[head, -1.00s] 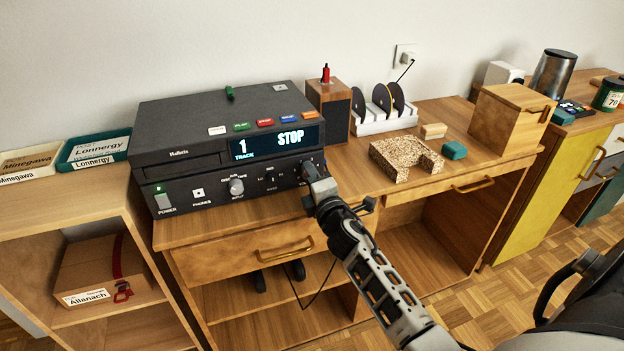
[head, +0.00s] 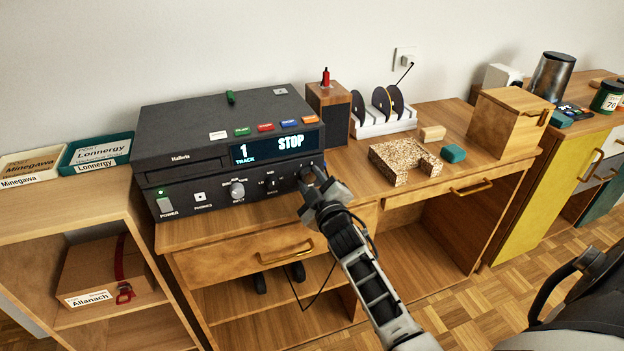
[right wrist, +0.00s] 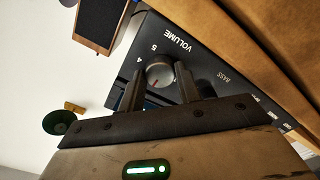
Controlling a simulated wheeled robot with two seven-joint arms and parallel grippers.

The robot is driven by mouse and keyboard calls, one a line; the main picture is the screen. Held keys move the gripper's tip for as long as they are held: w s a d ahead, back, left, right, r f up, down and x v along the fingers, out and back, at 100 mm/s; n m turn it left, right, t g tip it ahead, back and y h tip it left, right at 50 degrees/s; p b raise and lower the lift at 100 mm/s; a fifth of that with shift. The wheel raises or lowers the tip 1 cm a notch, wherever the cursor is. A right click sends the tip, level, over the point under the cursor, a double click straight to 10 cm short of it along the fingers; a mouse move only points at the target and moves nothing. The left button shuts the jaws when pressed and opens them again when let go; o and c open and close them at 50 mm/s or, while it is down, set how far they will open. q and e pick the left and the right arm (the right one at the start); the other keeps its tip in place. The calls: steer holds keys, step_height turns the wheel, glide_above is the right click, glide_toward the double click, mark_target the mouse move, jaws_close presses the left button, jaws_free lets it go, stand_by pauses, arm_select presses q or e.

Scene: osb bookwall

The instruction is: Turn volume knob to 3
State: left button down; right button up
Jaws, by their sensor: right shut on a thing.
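The black hi-fi deck (head: 232,150) stands on the desk, its display reading "1 TRACK" and "STOP". In the right wrist view its round grey volume knob (right wrist: 159,72) has a red pointer line, with the digits 4 and 5 beside it and the word VOLUME upside down. Digits behind the fingers are hidden. My right gripper (head: 311,178) is at the right end of the deck's front. In the right wrist view its two fingers (right wrist: 158,84) are on either side of the volume knob, shut on it. My left gripper is not in view.
A grey knob (head: 237,189) and small switches sit left of my gripper on the deck. A wooden speaker (head: 329,108), a disc rack (head: 385,122) and a speckled block (head: 404,160) stand to the right. The desk drawer (head: 250,250) is below.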

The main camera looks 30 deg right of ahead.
steer(key=m+p, duration=0.1)
steer(key=m, duration=0.3)
steer(key=shift+m, duration=0.7)
steer(key=o, duration=1)
steer(key=shift+s, duration=0.1)
steer(key=v, duration=0.7)
steer(key=shift+s, duration=0.15)
